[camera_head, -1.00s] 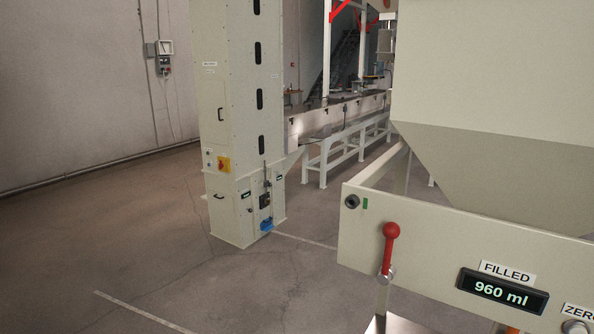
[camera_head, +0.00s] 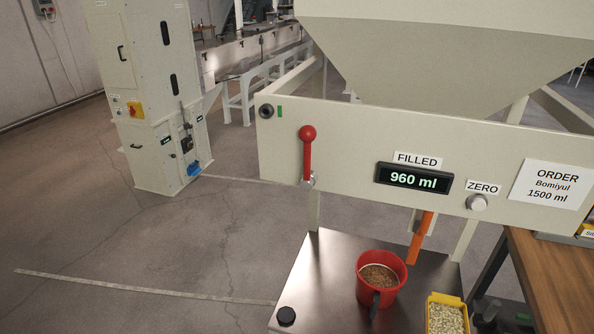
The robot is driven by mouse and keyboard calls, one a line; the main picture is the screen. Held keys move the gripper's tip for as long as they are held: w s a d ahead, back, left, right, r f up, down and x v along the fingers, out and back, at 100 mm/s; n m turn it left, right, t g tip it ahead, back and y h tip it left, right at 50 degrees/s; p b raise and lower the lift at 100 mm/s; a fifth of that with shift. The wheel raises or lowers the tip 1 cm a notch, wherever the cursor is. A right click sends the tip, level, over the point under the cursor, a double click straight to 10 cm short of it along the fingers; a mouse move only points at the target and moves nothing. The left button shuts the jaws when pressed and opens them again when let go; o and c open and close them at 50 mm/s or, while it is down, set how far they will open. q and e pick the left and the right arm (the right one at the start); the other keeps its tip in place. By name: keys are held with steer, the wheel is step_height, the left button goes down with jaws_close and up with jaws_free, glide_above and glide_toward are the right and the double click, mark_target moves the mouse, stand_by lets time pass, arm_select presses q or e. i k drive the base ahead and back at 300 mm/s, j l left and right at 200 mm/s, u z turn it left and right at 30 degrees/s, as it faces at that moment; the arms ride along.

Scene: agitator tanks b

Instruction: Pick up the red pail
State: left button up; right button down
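The red pail (camera_head: 367,263) stands upright on a dark metal platform (camera_head: 322,262) below the filling machine's front panel. It holds brown grain-like material, and a dark handle shows at its front side. Neither of my grippers is in view, so nothing of mine is seen touching the pail.
The panel carries a red lever (camera_head: 307,153), a display (camera_head: 413,179) reading 960 ml, a zero knob (camera_head: 477,202) and an order sign (camera_head: 549,186) for 1500 ml. A yellow container (camera_head: 434,298) of pale pieces is right of the pail. A wooden table (camera_head: 558,283) stands at right. Open floor lies left.

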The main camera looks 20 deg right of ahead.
mark_target(381, 273)
steer(key=z, duration=2.85)
steer(key=u, duration=1.7)
steer(key=i+l, duration=0.2)
steer(key=l, duration=0.15)
steer(key=i+l, duration=0.25)
steer(key=l+u, duration=0.05)
